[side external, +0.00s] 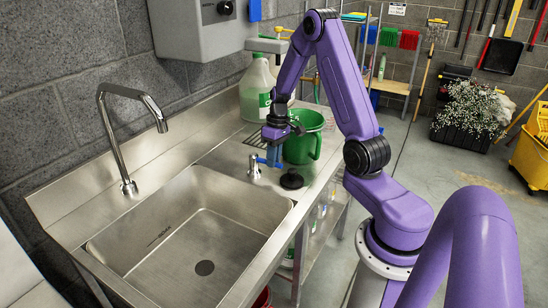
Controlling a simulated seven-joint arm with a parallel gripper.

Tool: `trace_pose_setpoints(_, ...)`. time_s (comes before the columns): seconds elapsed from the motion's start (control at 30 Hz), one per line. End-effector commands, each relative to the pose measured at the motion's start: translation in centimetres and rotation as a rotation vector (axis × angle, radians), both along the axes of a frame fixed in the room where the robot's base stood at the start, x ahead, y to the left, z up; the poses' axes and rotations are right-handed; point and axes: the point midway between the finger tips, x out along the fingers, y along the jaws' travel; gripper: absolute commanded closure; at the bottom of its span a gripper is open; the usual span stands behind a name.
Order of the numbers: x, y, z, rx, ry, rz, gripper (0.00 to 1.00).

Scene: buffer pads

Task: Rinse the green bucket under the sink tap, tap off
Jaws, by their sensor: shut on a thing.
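A short metal post with a blue lever (261,161) stands on the counter at the basin's right edge. My gripper (273,156) points down just left of the bucket, at the lever's right end, and appears shut on the lever. The exact contact at the fingertips is too small to see clearly.
The sink basin (197,232) is empty, with a dark drain. A black round stopper (291,180) lies on the counter near the bucket. A grey wall box (203,27) hangs above the counter.

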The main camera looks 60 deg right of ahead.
Motion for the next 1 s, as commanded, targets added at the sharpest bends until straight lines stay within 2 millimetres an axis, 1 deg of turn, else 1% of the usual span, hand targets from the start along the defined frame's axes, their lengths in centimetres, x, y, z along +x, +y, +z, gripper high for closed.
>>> trace_pose_setpoints(0.27, 0.2, 0.1, 0.1, 0.002, -0.003, -0.009, 1.0)
trace_pose_setpoints(0.3, 0.2, 0.1, 0.1, 0.002, -0.003, -0.009, 0.73)
trace_pose_setpoints(0.33, 0.2, 0.1, 0.1, 0.002, -0.003, -0.009, 0.63)
trace_pose_setpoints(0.37, 0.2, 0.1, 0.1, 0.002, -0.004, -0.008, 0.57)
trace_pose_setpoints(0.63, 0.1, 0.1, 0.1, 0.002, -0.001, -0.004, 0.57)
trace_pose_setpoints(0.77, 0.1, -0.1, 0.7, 0.001, -0.003, -0.004, 0.57)
trace_pose_setpoints(0.87, 0.2, -0.4, 1.9, 0.0, -0.006, -0.004, 0.57)
trace_pose_setpoints(1.0, 0.2, -0.9, 4.5, -0.001, -0.008, -0.006, 0.57)
